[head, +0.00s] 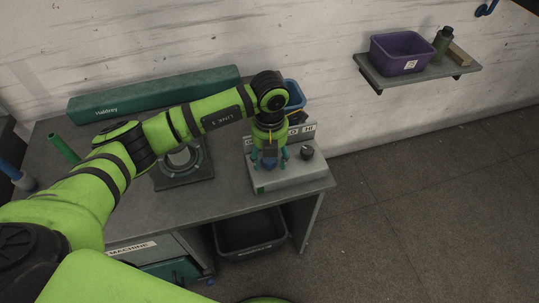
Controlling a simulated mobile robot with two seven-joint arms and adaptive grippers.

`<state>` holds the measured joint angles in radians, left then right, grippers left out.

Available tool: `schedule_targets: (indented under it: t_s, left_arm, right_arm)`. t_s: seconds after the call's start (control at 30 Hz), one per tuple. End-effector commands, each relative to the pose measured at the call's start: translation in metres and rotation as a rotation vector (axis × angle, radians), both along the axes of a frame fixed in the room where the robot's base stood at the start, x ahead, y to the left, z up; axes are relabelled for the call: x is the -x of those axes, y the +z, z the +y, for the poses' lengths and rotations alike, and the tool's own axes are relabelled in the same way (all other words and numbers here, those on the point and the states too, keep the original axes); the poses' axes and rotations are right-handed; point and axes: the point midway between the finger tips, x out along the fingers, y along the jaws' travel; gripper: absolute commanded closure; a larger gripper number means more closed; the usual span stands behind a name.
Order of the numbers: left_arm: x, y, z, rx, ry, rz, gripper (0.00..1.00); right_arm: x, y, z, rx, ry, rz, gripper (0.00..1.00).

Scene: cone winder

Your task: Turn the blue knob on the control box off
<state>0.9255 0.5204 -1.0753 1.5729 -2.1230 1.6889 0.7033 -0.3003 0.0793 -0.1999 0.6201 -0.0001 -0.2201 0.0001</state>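The grey control box (300,178) sits at the right end of the grey table. The blue knob (269,164) is on the left part of its top, partly hidden by my gripper. A black knob (307,152) stands to its right, uncovered. My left gripper (270,160) points down over the box, its teal fingers spread on either side of the blue knob. The fingers look apart; whether either touches the knob I cannot tell. The knob's pointer and the marks around it are hidden. My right gripper is not in view.
A long green box (155,93) lies along the table's back edge. A dark plate with a ring (183,168) is left of the control box. A blue bin (295,95) is partly hidden behind my arm. A wall shelf (420,76) holds a purple bin (402,53). A black crate (250,234) is below.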

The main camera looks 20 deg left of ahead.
Motion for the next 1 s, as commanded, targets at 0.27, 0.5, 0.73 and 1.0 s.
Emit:
schedule_targets:
  t_s: [0.27, 0.5, 0.73, 1.0]
  left_arm:
    - [-0.001, 0.011, 0.000, 0.001, -0.001, -0.003, 0.39]
    - [-0.002, 0.059, 0.000, 0.000, -0.001, -0.007, 0.39]
    - [-0.001, 0.102, 0.000, 0.001, -0.001, -0.003, 0.39]
    - [0.000, 0.120, 0.000, 0.000, 0.000, 0.000, 0.39]
  right_arm:
    - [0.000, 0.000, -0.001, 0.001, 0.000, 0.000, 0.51]
    - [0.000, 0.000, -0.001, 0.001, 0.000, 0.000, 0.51]
    - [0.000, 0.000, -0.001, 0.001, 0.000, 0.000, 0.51]
    - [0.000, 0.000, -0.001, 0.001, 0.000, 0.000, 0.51]
